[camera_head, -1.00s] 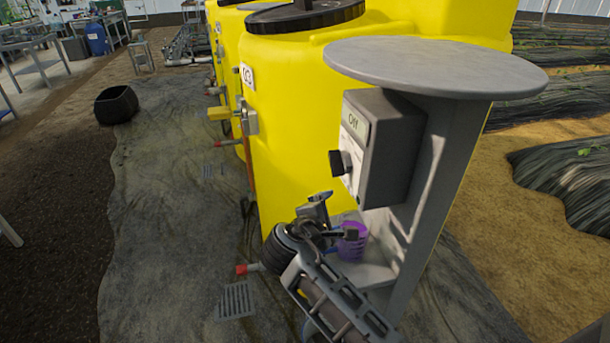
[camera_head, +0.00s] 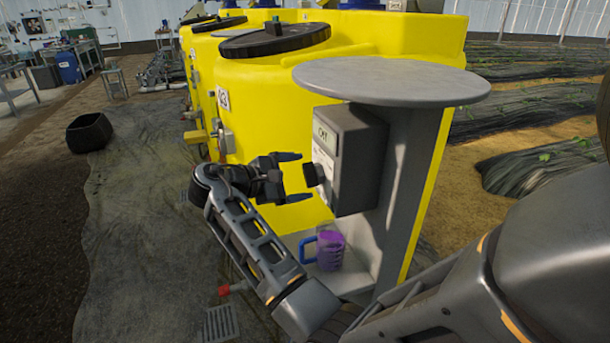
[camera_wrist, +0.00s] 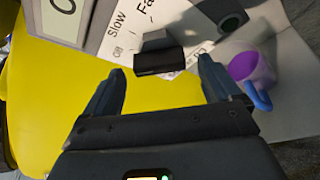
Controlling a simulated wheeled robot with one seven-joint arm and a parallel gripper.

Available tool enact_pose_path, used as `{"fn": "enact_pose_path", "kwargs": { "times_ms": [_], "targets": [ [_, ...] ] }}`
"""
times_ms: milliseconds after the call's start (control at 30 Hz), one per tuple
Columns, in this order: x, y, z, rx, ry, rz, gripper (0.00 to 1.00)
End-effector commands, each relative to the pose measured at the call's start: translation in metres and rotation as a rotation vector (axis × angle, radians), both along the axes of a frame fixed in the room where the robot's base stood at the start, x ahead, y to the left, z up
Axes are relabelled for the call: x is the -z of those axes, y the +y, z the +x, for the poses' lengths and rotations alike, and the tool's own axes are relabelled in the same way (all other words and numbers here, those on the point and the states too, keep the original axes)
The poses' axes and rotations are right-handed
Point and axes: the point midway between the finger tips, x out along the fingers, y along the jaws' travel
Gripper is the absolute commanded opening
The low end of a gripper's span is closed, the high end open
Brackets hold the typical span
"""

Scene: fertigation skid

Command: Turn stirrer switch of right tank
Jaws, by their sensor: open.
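The stirrer switch is a black knob (camera_head: 313,174) on the left face of a grey control box (camera_head: 358,160). The box's small display (camera_head: 326,139) appears to read "Off". In the wrist view the knob (camera_wrist: 160,62) sits beyond and between my fingertips, on a white label with "Slow" and "Off". My gripper (camera_head: 299,177) is open and empty, its fingers pointing at the knob from the left, a short gap away. The yellow tank (camera_head: 265,110) stands behind the box. In the wrist view my gripper (camera_wrist: 162,85) has its fingers on either side of the knob, apart from it.
A round grey top (camera_head: 390,80) overhangs the box. A purple measuring cup (camera_head: 329,251) with a blue handle stands on the shelf below; it also shows at the right of the wrist view (camera_wrist: 245,66). The floor left of the tank is mostly open.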

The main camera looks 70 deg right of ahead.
Motion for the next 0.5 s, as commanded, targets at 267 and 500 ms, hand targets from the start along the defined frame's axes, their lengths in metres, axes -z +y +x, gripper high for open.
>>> {"fn": "enact_pose_path", "kwargs": {
  "times_ms": [267,500],
  "targets": [
    [0.007,-0.022,-0.015,0.001,0.001,0.0,0.9],
    [0.009,-0.024,-0.016,-0.001,-0.001,-0.001,0.9]
  ]
}}
